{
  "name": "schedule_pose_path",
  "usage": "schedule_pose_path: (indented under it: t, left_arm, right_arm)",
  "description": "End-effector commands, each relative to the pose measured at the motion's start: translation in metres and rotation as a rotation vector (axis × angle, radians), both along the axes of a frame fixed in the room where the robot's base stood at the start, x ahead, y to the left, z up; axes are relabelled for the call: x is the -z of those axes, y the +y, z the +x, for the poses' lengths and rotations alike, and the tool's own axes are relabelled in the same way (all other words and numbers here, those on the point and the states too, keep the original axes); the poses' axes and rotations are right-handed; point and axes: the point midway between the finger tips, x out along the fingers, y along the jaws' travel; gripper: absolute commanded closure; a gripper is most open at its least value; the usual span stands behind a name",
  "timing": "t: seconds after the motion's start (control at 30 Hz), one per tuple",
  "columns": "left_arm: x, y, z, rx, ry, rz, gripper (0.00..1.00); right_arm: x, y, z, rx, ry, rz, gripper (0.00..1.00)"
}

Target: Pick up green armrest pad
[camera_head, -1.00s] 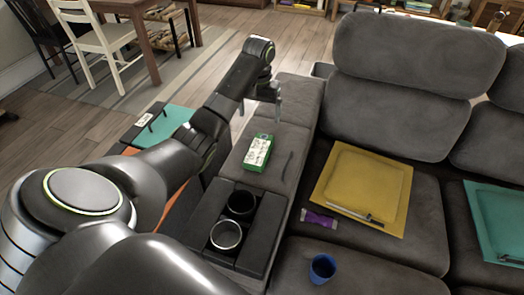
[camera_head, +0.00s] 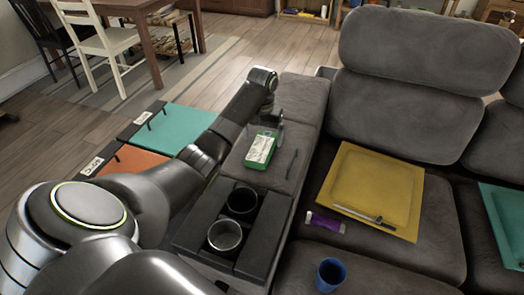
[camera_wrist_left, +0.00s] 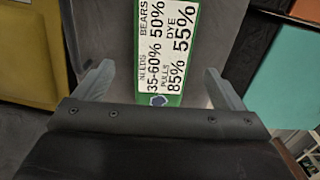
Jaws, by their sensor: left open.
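The green armrest pad (camera_head: 262,149) is a small green block with a white printed label. It lies on the grey sofa armrest, behind the cup holders. In the left wrist view the pad (camera_wrist_left: 167,50) shows between my two fingers, its printed text large. My left gripper (camera_head: 279,133) is open, just above the pad's far end, in the head view. The fingers (camera_wrist_left: 160,82) stand apart on either side of the pad in the wrist view. I cannot tell whether they touch it. My right gripper is not in view.
A dark cup-holder console (camera_head: 214,262) sits at the near end of the armrest. A thin dark stick (camera_head: 291,164) lies beside the pad. A yellow mat (camera_head: 342,165), a purple packet (camera_head: 325,224) and a blue cup (camera_head: 330,274) are on the seat. Teal (camera_head: 175,128) and orange (camera_head: 135,163) panels lie left.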

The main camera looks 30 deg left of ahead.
Motion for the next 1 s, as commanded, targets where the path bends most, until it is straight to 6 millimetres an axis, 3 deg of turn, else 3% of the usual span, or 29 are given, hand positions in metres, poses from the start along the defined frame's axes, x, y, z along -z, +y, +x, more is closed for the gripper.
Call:
schedule_pose_path:
  t: [0.43, 0.73, 1.0]
  left_arm:
    - [0.049, 0.005, 0.005, -0.001, 0.002, 0.0, 0.09]
    - [0.053, 0.005, 0.005, 0.0, 0.001, 0.001, 0.09]
    - [0.052, 0.005, 0.005, 0.0, 0.001, 0.001, 0.42]
  right_arm:
    - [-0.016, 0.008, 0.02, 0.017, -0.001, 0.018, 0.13]
    - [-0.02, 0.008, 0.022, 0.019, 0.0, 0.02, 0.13]
    - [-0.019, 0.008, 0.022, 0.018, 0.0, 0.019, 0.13]
